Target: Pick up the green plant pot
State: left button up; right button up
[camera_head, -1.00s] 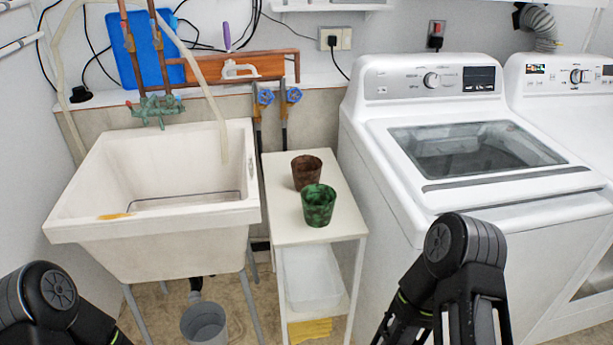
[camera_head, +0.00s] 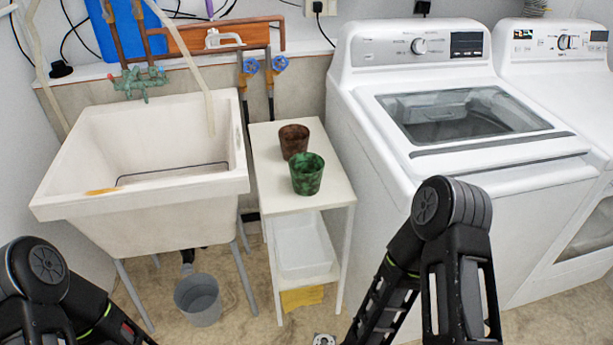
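The green plant pot (camera_head: 307,175) stands upright on top of a narrow white shelf unit (camera_head: 270,199), toward its front right. A brown pot (camera_head: 293,141) stands just behind it, a little to the left. Both pots look empty from above. My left arm shows at the lower left and my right arm at the lower right, in front of the washing machine. Both arms are apart from the pots. Neither gripper's fingertips show in the frame.
A white utility sink (camera_head: 200,191) stands left of the shelf, with a grey bucket (camera_head: 198,299) on the floor below. A white washing machine (camera_head: 375,190) stands close on the right. A clear bin (camera_head: 300,247) sits on the lower shelf. Floor in front is mostly clear.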

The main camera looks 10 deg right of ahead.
aim_at(306, 169)
jog(key=i+j, duration=0.3)
jog(key=j, duration=0.15)
jog(key=i+j, duration=0.25)
jog(key=j, duration=0.2)
jog(key=i+j, duration=0.3)
jog(key=j, duration=0.2)
jog(key=z, duration=2.45)
